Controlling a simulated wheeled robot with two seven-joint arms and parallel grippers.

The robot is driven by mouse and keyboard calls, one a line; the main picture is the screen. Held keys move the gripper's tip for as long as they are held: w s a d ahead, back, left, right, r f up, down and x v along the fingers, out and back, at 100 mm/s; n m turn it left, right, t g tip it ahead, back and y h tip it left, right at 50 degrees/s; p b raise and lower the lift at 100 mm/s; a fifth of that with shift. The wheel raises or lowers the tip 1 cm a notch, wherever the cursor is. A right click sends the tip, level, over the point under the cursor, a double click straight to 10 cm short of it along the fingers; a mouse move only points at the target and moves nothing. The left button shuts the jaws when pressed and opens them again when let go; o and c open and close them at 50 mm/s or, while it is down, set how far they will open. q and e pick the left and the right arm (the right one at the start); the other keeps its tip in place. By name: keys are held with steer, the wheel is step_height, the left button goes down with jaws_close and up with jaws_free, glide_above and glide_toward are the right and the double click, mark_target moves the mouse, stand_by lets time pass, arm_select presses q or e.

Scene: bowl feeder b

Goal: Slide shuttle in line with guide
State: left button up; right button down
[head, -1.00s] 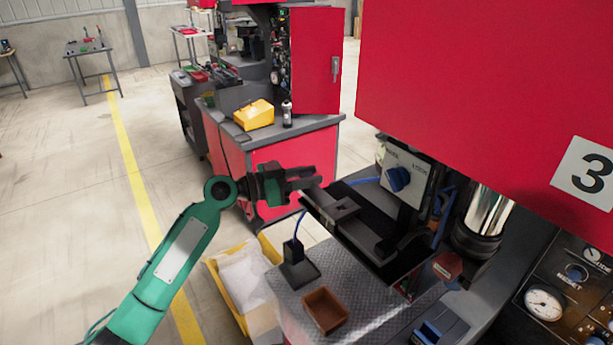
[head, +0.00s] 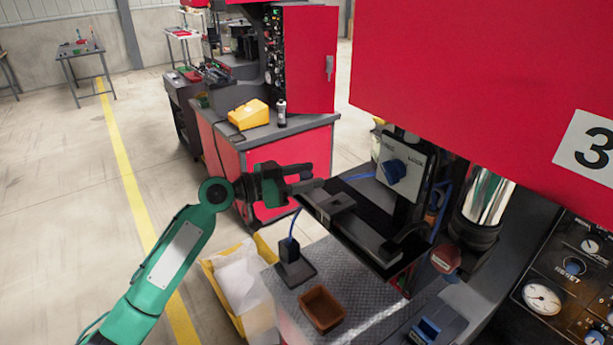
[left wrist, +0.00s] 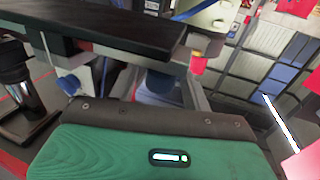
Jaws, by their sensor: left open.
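A dark grey block with a raised middle, which looks like the shuttle (head: 339,203), sits at the near-left end of a long black track, which looks like the guide (head: 368,238). The track runs down to the right under the red machine. My left gripper (head: 318,178) is open and empty, just left of and behind the block's end; whether a finger touches it I cannot tell. In the left wrist view, a dark slab (left wrist: 95,32) crosses the top above my green gripper housing; the fingertips are not clear there. My right gripper is not in view.
A grey switch box with a blue knob (head: 393,171) stands behind the track. A brown open box (head: 322,308) and a black block with a cable (head: 292,262) are on the metal bench (head: 355,300) in front. A yellow bin (head: 238,285) stands on the floor at left.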

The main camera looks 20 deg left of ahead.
arm_select(q)
steer(key=shift+s+a+f+b, duration=0.2)
steer(key=shift+s+a+b, duration=0.05)
steer(key=shift+a+b, duration=0.1)
steer(key=b+v, duration=0.6)
steer(key=v, duration=0.6)
steer(key=shift+s+a+r, duration=0.2)
steer(key=shift+s+a, duration=0.05)
